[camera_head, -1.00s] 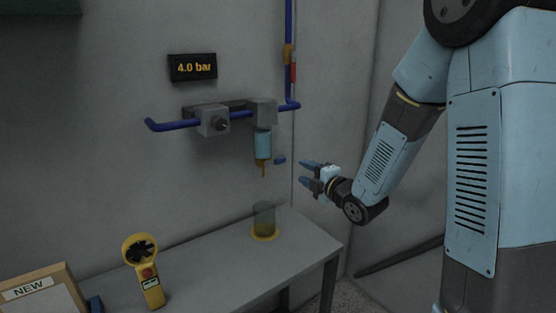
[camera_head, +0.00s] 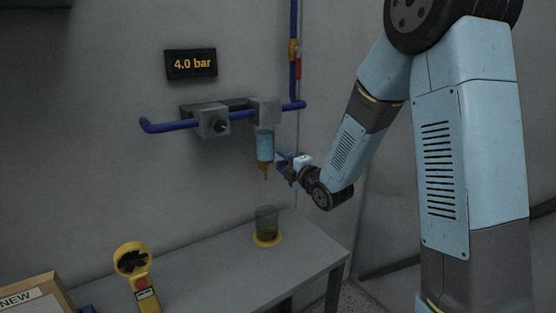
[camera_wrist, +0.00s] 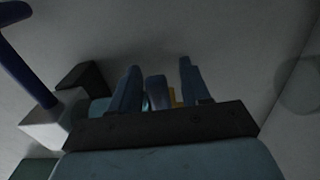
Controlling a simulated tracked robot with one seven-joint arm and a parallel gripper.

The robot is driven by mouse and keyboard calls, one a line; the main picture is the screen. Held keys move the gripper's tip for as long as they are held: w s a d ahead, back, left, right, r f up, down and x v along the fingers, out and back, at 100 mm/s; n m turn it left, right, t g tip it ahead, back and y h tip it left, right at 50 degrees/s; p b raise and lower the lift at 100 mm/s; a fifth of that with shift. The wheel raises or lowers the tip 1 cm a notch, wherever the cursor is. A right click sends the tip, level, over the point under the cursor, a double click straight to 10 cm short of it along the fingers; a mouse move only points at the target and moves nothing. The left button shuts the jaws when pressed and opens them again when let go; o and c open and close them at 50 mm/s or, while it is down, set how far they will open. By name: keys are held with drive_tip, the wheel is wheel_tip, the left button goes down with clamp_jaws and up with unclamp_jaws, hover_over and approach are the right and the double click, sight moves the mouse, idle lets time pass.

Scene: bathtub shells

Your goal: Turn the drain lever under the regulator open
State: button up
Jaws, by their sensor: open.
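The regulator unit has a grey top block (camera_head: 264,112) with a translucent blue bowl (camera_head: 265,146) hanging below it. A brass drain spout (camera_head: 265,172) points down from the bowl. My gripper (camera_head: 283,163) is just right of the bowl's lower end, with its blue fingers pointing left at the drain. In the wrist view, my open gripper (camera_wrist: 158,66) has one finger on each side of a blue lever (camera_wrist: 156,92), with a brass part (camera_wrist: 174,97) behind. I cannot tell whether the fingers touch the lever. In the head view the lever cannot be told apart from the fingers.
A glass cup (camera_head: 266,219) stands on a yellow ring below the spout, on a grey bench (camera_head: 215,262). A blue pipe (camera_head: 170,125) and knobbed block (camera_head: 213,122) lie left. A display (camera_head: 191,64) reads 4.0 bar. A yellow meter (camera_head: 135,275) stands front left.

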drive_tip(key=shift+w+a, duration=0.35)
drive_tip(key=shift+w, duration=0.2)
drive_tip(key=shift+c, duration=0.3)
clamp_jaws()
